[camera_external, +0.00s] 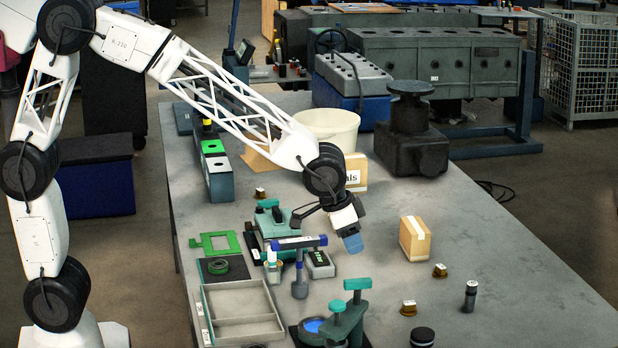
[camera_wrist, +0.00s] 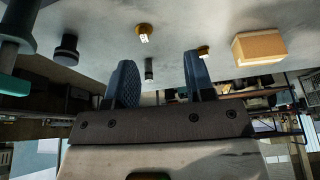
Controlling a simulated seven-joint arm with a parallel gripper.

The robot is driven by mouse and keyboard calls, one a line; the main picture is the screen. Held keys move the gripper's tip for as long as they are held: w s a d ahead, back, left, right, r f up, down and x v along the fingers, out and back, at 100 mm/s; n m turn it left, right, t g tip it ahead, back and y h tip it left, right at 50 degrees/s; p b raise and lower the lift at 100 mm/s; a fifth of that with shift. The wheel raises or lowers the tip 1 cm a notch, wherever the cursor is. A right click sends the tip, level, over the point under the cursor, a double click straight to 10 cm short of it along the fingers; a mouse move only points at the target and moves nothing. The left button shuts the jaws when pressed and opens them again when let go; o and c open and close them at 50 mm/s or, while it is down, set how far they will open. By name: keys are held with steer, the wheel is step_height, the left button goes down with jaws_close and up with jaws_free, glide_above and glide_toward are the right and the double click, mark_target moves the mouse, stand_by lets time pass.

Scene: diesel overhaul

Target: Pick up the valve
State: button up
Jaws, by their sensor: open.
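My gripper (camera_external: 353,244) is open and empty, held above the middle of the table and tilted down to the right. Its two dark blue fingers stand apart in the wrist view (camera_wrist: 158,66). No part is clearly marked as the valve. A small dark upright cylinder with a pale top (camera_external: 470,296) stands at the table's right front, apart from my gripper; it shows between the fingers in the wrist view (camera_wrist: 149,72). Two brass fittings, one farther back (camera_external: 440,270) and one nearer (camera_external: 408,308), stand close to it. A black round cap (camera_external: 422,337) is at the front.
A taped cardboard box (camera_external: 415,239) stands right of my gripper. Green fixtures (camera_external: 345,315), a grey divided tray (camera_external: 241,322) and a T-shaped tool (camera_external: 300,286) crowd the left and front. A white tub (camera_external: 327,128) is behind. The right of the table is mostly clear.

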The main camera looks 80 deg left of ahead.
glide_toward(409, 302)
steer(key=shift+x, duration=0.85)
steer(key=shift+s+a+f, duration=0.1)
steer(key=shift+x, duration=1.2)
steer(key=shift+f, duration=0.15)
steer(key=shift+x, duration=2.55)
steer(key=shift+c, duration=0.2)
jaws_close()
